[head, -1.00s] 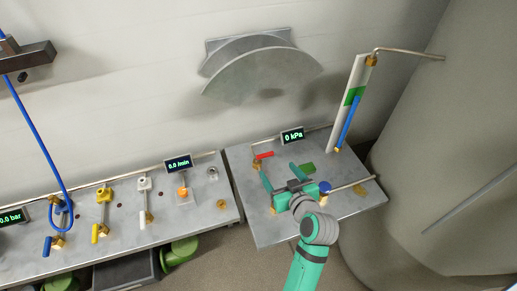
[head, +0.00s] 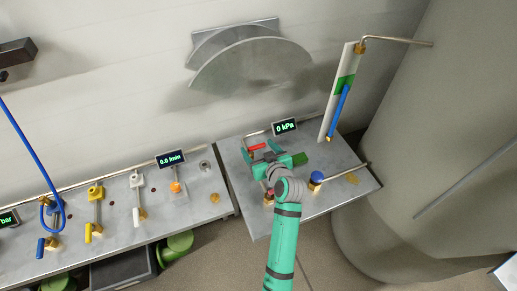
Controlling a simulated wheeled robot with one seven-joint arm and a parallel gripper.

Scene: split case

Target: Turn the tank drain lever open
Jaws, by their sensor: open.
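A short red lever (head: 257,147) sits on a brass fitting at the back left of the right-hand bench, left of the display reading 0 kPa. No label is readable, so I cannot tell for sure that it is the tank drain lever. My gripper (head: 260,150) is open, with one teal finger to each side of the red lever in this view. Contact and height are unclear. A dark green handle (head: 299,159) lies just right of my gripper, and a blue round knob (head: 316,177) stands further right. My gripper and arm hide the bench's middle.
The pressure display (head: 285,126) stands behind the levers. A tall white gauge board (head: 338,98) with a blue tube rises at the right, joined by pipe to the large tank (head: 420,150). The left bench (head: 120,235) carries yellow, white and blue-handled valves.

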